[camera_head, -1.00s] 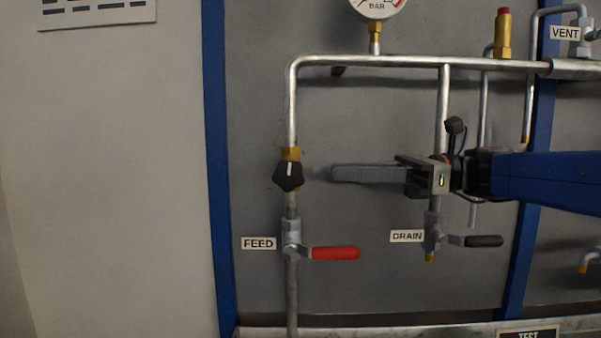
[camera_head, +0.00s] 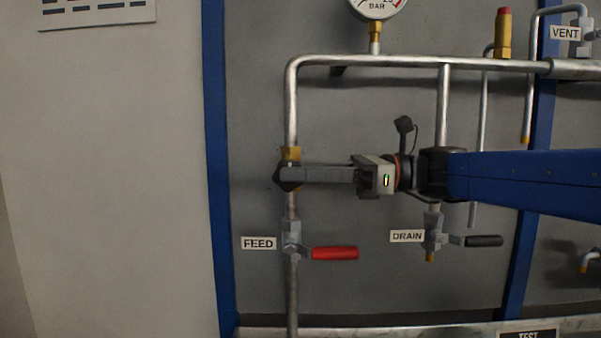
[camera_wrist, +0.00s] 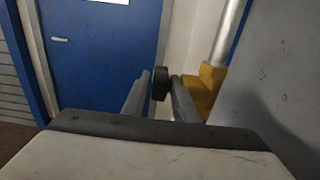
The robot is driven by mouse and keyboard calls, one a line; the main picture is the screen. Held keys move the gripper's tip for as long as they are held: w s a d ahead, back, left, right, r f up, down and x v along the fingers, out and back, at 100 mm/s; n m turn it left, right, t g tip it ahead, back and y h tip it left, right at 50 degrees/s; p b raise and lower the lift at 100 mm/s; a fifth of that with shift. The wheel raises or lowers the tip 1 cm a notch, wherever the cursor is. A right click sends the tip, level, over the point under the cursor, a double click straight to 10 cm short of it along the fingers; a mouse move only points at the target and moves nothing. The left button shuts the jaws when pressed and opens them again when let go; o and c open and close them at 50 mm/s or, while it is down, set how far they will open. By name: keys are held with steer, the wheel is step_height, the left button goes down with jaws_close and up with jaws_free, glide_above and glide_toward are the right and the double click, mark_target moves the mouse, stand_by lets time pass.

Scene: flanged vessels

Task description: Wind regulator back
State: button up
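The regulator has a brass body (camera_head: 291,153) on the left vertical pipe, above the FEED valve, with a black knob (camera_head: 280,176) on it. My gripper (camera_head: 290,174) reaches in from the right, and its fingers cover most of the knob in the head view. In the wrist view the black knob (camera_wrist: 160,83) sits between the two fingertips of my gripper (camera_wrist: 161,78), very close to both. I cannot tell whether the fingers press on it. The knob's pointer mark is hidden.
The FEED valve's red lever (camera_head: 335,253) is just below my gripper. The DRAIN valve's black lever (camera_head: 484,241) is below my arm. A pressure gauge (camera_head: 377,6) stands above the top pipe (camera_head: 400,61). The panel left of the regulator is clear.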

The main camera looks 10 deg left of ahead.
jaws_close()
steer(key=shift+r+h, duration=0.2)
steer(key=shift+h, duration=0.6)
jaws_free()
steer(key=v, duration=1.7)
steer(key=shift+d, duration=0.25)
